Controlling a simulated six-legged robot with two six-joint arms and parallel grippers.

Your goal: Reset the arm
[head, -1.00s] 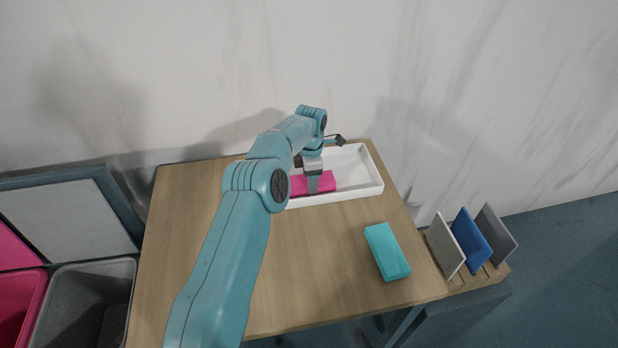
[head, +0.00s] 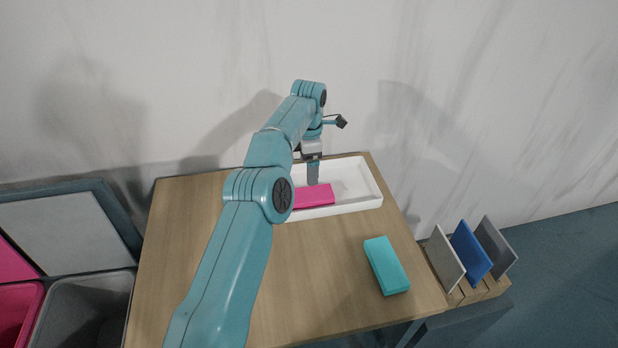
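One arm of mine comes in from the lower left and reaches over the wooden table (head: 190,250) to the white tray (head: 358,199). Its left gripper (head: 313,181) points down just above a pink block (head: 316,196), which lies in the tray and looks free of it. Only one finger shows clearly, side-on, so the gap between the fingers cannot be seen. My arm hides the tray's left end. My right gripper is not in view.
A teal block (head: 387,266) lies on the table at the right. A wooden rack (head: 486,289) with grey and blue panels stands beyond the right edge. Grey (head: 85,305) and pink (head: 17,312) bins stand at the left. A wall is behind the table.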

